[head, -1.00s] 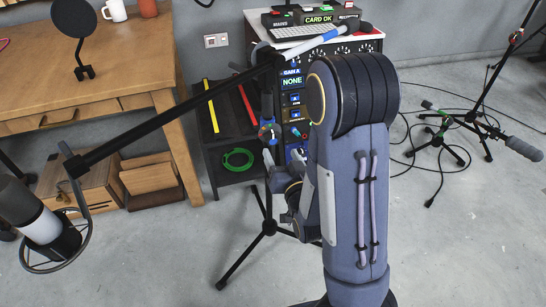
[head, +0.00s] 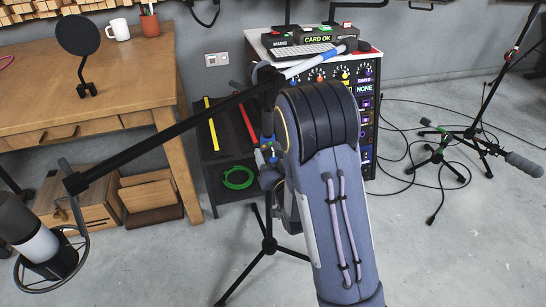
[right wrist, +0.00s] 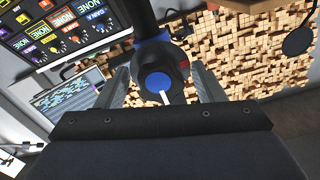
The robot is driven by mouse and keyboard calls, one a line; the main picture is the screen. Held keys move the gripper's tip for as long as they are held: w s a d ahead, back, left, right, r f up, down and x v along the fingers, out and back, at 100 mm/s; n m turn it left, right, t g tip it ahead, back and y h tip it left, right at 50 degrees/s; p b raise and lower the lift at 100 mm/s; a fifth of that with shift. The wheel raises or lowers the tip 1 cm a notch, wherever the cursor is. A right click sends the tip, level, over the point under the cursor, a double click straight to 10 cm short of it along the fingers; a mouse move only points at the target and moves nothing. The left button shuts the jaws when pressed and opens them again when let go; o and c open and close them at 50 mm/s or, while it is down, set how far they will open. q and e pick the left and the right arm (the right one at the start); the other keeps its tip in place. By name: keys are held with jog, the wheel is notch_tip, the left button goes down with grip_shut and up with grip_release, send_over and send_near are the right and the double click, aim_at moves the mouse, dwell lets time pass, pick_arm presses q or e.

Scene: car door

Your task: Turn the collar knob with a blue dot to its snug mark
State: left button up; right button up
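The collar knob with the blue dot (right wrist: 157,82) is dark and round and faces the camera in the right wrist view. A short white mark (right wrist: 165,97) shows at its lower edge. My right gripper (right wrist: 160,75) is open, with one finger on each side of the knob and gaps visible between fingers and knob. In the head view my right arm hides most of that gripper and the stand's upright. The black boom stand (head: 268,245) stands on the floor, with its long boom (head: 170,135) running down left to a large microphone (head: 45,245). My left gripper does not show.
An equipment rack (head: 366,115) with knobs and displays stands behind my right arm. A wooden workbench (head: 90,85) is at the left. Another microphone stand (head: 470,135) and loose cables are at the right. The front floor is mostly clear.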

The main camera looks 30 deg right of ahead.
jog(key=c, duration=0.9)
jog(key=shift+c, duration=0.2)
jog(key=n+b, duration=0.1)
jog(key=n, duration=0.2)
jog(key=shift+n+b, duration=0.65)
jog(key=shift+n, duration=1.65)
jog(key=o, duration=1)
jog(key=shift+c, duration=0.2)
